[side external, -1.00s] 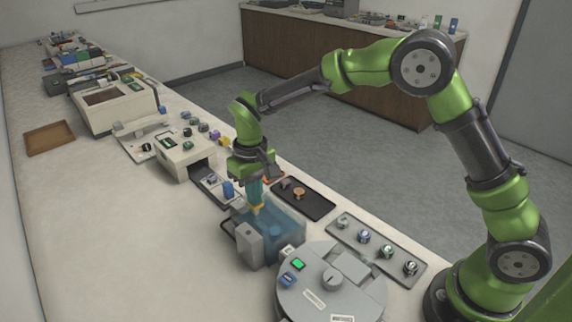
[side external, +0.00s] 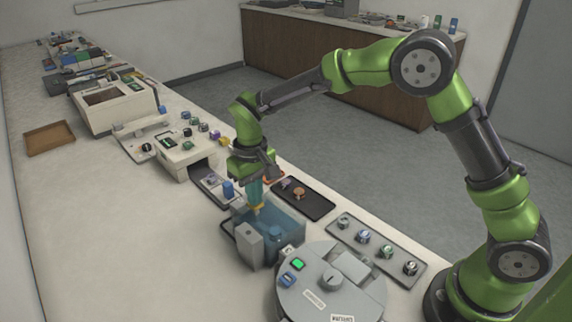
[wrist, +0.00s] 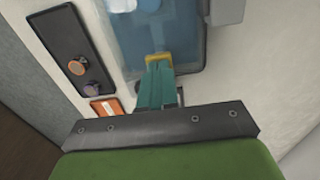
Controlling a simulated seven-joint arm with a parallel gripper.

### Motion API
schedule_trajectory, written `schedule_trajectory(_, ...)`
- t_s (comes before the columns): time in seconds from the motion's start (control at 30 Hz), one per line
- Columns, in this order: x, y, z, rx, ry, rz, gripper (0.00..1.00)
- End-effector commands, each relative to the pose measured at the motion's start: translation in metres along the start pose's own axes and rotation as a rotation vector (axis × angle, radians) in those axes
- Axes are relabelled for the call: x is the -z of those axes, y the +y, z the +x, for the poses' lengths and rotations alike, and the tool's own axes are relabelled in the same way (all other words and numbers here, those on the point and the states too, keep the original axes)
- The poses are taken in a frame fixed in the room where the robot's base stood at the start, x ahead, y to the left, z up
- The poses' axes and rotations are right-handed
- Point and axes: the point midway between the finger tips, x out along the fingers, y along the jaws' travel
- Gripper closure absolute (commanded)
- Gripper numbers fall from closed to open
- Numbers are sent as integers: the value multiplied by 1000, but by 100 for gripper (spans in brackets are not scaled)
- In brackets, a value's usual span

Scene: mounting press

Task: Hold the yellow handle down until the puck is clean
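The yellow handle (side external: 258,208) is at the side of a see-through blue tank (side external: 288,220); it also shows in the wrist view (wrist: 158,58). My gripper (side external: 256,202) points down with its teal fingers close together, and their tips meet the handle. In the wrist view the gripper (wrist: 157,68) shows no clear gap between its fingers. They seem to press on the handle, not to grip around it. A bluish round shape shows dimly inside the tank, but I cannot tell whether it is the puck or how clean it is.
A dark tray (side external: 318,207) with an orange puck (side external: 299,193) and a purple one lies behind the tank. A grey rack (side external: 376,251) of pucks and a round grey machine (side external: 330,300) stand at right. The bench is clear at front left.

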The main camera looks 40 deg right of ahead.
Motion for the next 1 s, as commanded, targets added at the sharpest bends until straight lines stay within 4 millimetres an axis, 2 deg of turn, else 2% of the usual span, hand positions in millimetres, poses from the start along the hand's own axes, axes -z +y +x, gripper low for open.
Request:
schedule_trajectory(0.17,0,0,-4,0,0,0,100)
schedule_trajectory(1.0,0,0,-52,0,1,-1,100)
